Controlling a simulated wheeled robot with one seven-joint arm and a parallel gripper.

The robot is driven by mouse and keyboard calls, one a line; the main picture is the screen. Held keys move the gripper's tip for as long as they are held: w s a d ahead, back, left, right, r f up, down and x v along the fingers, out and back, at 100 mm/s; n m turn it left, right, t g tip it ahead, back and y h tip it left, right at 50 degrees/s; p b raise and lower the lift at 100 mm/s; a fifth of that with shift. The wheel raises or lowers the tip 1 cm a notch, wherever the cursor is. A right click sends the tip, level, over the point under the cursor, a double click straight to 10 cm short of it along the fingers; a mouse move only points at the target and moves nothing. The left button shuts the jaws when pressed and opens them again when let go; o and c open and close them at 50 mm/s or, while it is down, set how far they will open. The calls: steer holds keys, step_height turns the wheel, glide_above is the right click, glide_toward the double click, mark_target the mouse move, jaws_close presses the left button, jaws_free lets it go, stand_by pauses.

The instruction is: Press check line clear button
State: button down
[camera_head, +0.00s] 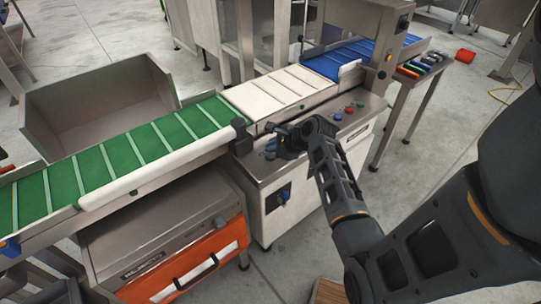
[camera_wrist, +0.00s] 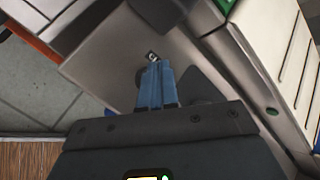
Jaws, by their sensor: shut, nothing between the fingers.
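The steel control panel (camera_head: 352,118) sits on the cabinet beside the belts. I cannot read labels, so I cannot tell which is the check line clear button. My gripper (camera_head: 270,152) is over the left end of the panel, with blue fingers pointing down. In the wrist view the fingers (camera_wrist: 154,68) are shut and empty. Their tips are right beside a small silver fitting with a dark centre (camera_wrist: 152,56) on the steel top; I cannot tell whether they touch it.
The green belt (camera_head: 120,153), white belt (camera_head: 275,90) and blue belt (camera_head: 340,60) run behind the panel. An orange-fronted drawer (camera_head: 190,268) stands at lower left. A blue rotary switch (camera_head: 285,194) is on the cabinet front. A side table (camera_head: 403,88) holds coloured items.

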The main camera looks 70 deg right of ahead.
mark_target(272, 157)
steer(key=shift+f, duration=0.2)
stand_by(0.5)
steer(key=shift+f, duration=0.25)
steer(key=shift+f, duration=0.45)
stand_by(0.6)
steer(key=shift+r, duration=0.1)
steer(key=shift+r+p, duration=0.8)
steer(key=shift+p, duration=0.25)
steer(key=shift+r, duration=0.1)
step_height(272, 157, up, 5)
steer(key=p, duration=0.5)
stand_by(0.7)
